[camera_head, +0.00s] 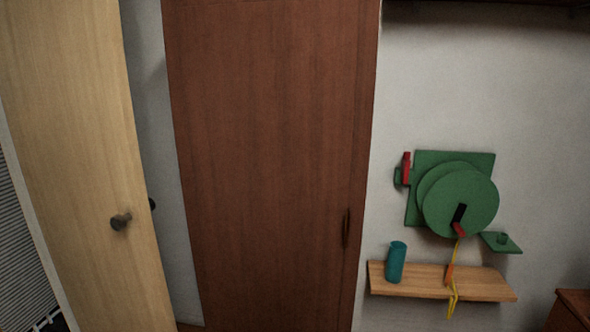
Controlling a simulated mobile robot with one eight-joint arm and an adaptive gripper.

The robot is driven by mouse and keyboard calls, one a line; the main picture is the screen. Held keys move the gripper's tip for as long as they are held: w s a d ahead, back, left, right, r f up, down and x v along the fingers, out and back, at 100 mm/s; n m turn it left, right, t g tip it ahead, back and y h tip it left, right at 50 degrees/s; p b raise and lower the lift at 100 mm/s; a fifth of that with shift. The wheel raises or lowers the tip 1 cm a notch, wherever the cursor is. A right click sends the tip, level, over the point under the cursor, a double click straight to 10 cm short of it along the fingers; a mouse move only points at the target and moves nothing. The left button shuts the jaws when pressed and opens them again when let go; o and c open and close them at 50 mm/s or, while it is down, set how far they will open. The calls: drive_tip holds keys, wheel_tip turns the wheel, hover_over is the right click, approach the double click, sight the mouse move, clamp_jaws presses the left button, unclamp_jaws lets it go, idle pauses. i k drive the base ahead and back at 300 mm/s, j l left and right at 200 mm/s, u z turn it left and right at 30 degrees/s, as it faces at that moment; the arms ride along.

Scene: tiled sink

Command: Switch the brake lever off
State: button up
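A green winch-like device (458,195) with a square back plate and round discs is mounted on the pale wall at the right. A short red lever (406,167) stands upright at the left edge of its plate, on a small green bracket; it looks like the brake lever. A black and red crank handle (459,218) sits on the front disc. A yellow cord (453,262) hangs below it with an orange piece on it. My gripper is not in view.
A wooden shelf (490,285) below the device carries a teal cylinder (396,262). A small green bracket (500,242) juts out at the right. A tall brown cabinet or door (270,160) and a light wooden door (80,150) with a dark knob fill the left.

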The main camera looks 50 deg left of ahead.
sight(404, 177)
drive_tip(key=u, duration=1.2)
